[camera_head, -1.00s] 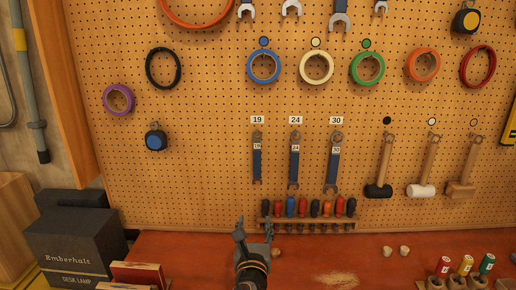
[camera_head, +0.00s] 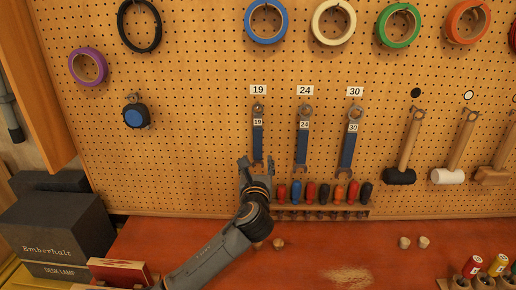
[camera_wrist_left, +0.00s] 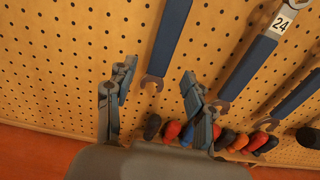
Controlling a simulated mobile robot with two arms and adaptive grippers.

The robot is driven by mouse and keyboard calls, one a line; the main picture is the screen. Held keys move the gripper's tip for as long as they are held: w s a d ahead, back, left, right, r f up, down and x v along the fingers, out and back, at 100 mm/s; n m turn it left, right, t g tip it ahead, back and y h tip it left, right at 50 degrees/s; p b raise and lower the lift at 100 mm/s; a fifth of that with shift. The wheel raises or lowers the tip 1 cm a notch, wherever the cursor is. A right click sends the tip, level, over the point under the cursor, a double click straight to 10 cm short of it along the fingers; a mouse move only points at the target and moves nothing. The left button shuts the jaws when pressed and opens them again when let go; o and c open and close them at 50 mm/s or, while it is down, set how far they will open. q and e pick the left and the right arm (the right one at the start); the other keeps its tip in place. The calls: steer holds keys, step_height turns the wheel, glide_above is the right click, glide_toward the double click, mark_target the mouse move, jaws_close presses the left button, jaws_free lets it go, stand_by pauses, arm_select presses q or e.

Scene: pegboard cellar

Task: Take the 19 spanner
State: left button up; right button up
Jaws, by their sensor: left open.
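The 19 spanner (camera_head: 258,138) hangs upright on the pegboard under the "19" label, with a blue handle and an open jaw at its lower end. My left gripper (camera_head: 257,162) is open just below and around the level of that lower end. In the left wrist view the 19 spanner (camera_wrist_left: 168,45) comes down from the top, its open jaw between the fingers of my left gripper (camera_wrist_left: 155,88), apart from both. My right gripper is not in view.
The 24 spanner (camera_head: 303,140) and 30 spanner (camera_head: 350,142) hang to the right. A rack of several screwdrivers (camera_head: 325,193) sits close to the gripper's right. Mallets (camera_head: 448,176) hang further right. The red bench (camera_head: 330,245) lies below.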

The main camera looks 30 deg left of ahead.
mark_target(258, 152)
arm_select(q)
steer(key=shift+x, duration=0.75)
steer(key=b+x, duration=0.4)
steer(key=shift+w+a+r, duration=0.1)
steer(key=shift+w+a, duration=0.05)
steer(key=shift+w, duration=0.3)
steer(key=shift+s+r, duration=0.1)
steer(key=shift+s, duration=0.05)
steer(key=shift+c, duration=0.4)
jaws_close()
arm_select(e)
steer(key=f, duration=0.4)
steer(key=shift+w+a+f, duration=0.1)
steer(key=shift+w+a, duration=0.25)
